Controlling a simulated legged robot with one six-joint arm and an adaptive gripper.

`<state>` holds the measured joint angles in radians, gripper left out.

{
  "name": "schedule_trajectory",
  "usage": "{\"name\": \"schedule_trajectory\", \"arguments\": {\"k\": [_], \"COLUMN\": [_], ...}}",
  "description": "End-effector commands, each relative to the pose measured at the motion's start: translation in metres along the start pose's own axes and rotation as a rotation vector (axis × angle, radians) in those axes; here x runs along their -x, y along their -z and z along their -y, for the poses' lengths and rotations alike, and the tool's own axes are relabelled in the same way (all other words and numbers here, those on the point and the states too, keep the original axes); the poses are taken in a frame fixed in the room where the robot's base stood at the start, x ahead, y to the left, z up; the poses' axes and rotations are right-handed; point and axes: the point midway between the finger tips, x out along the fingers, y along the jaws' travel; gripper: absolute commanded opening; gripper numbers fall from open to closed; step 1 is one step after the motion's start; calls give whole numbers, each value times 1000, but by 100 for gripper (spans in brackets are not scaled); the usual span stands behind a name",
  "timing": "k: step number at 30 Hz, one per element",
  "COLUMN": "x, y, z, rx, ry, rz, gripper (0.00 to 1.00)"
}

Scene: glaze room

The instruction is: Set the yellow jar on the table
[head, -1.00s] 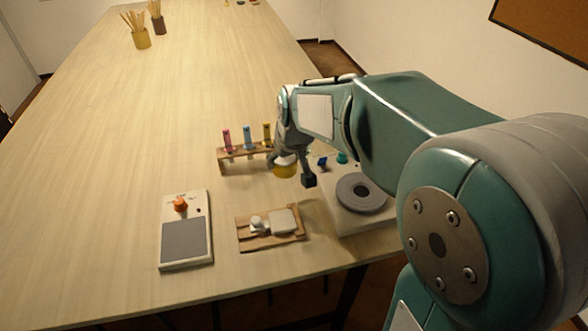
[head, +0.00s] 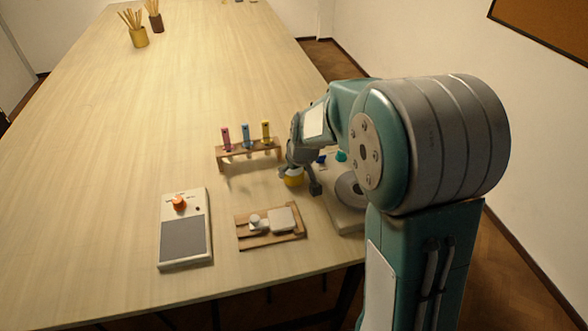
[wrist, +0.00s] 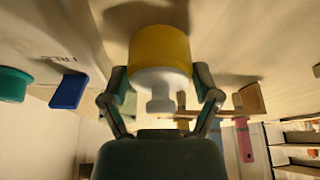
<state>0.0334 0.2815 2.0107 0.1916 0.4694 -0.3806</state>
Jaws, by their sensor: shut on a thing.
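The yellow jar (head: 293,178) has a yellow body and a white top with a knob, which shows in the wrist view (wrist: 160,50). My gripper (head: 299,180) is shut on the jar, with one finger on each side of the white top; it also shows in the wrist view (wrist: 160,82). The jar is over the table (head: 110,140), between the tube rack and the white device with the round plate. I cannot tell whether its base touches the table. Part of it is hidden by my fingers in the head view.
A wooden rack (head: 232,155) with pink, blue and yellow tubes stands behind left. The white device (head: 343,214) is close on the right. A wooden board (head: 243,236) with white parts lies in front, and an orange-knobbed box (head: 196,205) at left.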

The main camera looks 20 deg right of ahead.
Motion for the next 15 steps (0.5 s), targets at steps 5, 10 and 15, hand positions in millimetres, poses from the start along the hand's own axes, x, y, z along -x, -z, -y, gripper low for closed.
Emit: {"name": "schedule_trajectory", "arguments": {"k": [5,10,15], "x": [-1,-1,-1], "y": [0,0,0], "z": [0,0,0], "rx": [0,0,0], "ry": [0,0,0], "rz": [0,0,1], "gripper": [100,100,100]}}
